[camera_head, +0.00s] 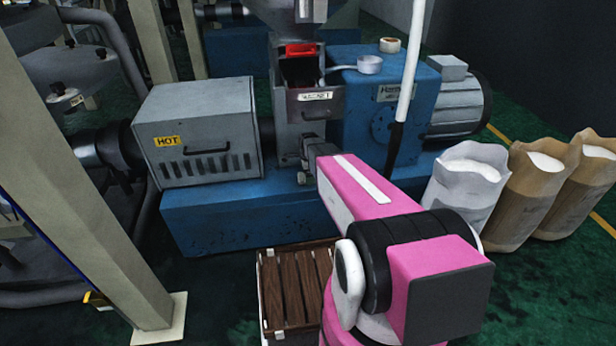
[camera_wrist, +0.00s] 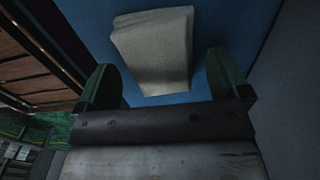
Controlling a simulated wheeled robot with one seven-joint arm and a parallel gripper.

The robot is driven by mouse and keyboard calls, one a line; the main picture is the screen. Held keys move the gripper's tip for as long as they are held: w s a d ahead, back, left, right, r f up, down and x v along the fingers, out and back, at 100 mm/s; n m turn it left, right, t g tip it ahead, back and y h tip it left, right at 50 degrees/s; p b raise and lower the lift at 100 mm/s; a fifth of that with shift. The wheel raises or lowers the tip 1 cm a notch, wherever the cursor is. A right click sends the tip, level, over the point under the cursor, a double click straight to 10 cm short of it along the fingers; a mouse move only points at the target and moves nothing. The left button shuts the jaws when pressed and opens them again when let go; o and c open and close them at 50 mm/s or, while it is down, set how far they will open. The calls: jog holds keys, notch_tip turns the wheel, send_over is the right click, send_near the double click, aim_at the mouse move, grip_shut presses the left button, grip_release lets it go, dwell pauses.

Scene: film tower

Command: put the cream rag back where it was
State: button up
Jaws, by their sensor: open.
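The cream rag (camera_wrist: 152,50) shows in the wrist view as a pale, folded-looking piece against a blue surface (camera_wrist: 222,38). My gripper (camera_wrist: 160,65) is open, with one dark green finger to the left of the rag and one to the right. A strip of blue shows between the rag and each finger, so neither visibly touches it. Whether the rag lies on the blue surface or hangs clear of it, I cannot tell. In the head view my gripper (camera_head: 303,165) is in front of the blue machine (camera_head: 240,222), below the magnet drawer; I cannot make out the rag there.
A grey box marked HOT (camera_head: 200,130) is left of my gripper. The magnet drawer (camera_head: 316,103), with a red item (camera_head: 300,50) above, is over it. A slatted wooden crate (camera_head: 285,290) stands below. Open sacks (camera_head: 465,185) stand at right. A beige post (camera_head: 85,170) stands at left.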

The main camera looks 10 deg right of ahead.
jog(key=r, duration=0.6)
jog(key=shift+s+r, duration=0.25)
jog(key=shift+s, duration=0.1)
jog(key=s+r+n, duration=0.3)
jog(key=s+n, duration=0.6)
jog(key=s, duration=0.1)
jog(key=s+r+n, duration=0.4)
jog(key=s+n, duration=0.5)
jog(key=s, duration=0.2)
jog(key=shift+s, duration=0.3)
